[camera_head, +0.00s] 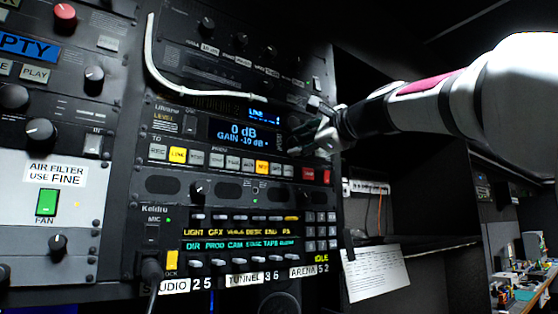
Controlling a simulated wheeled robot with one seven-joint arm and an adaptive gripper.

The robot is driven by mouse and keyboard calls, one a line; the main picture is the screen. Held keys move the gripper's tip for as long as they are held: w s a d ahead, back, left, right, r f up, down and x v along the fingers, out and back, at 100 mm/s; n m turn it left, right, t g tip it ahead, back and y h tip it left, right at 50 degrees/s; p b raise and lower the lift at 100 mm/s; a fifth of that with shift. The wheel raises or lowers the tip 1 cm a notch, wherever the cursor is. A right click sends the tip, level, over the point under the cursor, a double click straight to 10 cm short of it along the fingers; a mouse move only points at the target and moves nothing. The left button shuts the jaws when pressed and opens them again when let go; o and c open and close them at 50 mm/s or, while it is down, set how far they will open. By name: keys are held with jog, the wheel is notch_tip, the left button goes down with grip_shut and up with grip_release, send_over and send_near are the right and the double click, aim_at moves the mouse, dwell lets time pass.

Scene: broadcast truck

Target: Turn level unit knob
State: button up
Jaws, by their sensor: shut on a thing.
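The level unit (183,123) is a black rack panel with a blue-lit display (238,133) reading "0 dB" and "GAIN -10 dB". A row of buttons runs below the display, two lit yellow and a red one at the right. My gripper (298,146) is at the right of the display, reaching in from the right, and is shut on the level unit knob. The knob is hidden behind the fingers, so I cannot see which way it points.
A white cable (153,65) hangs across the panel above the level unit. A Keidru panel (215,215) with rows of switches sits below. An air filter panel (60,190) is at the left. A dark open shelf and a paper sheet (376,272) are at the right.

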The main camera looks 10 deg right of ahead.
jog(key=shift+n+b, duration=0.35)
jog(key=shift+n, duration=0.65)
jog(key=o, duration=1.2)
jog(key=shift+c, duration=0.2)
jog(key=v, duration=1.2)
jog(key=shift+f, duration=0.15)
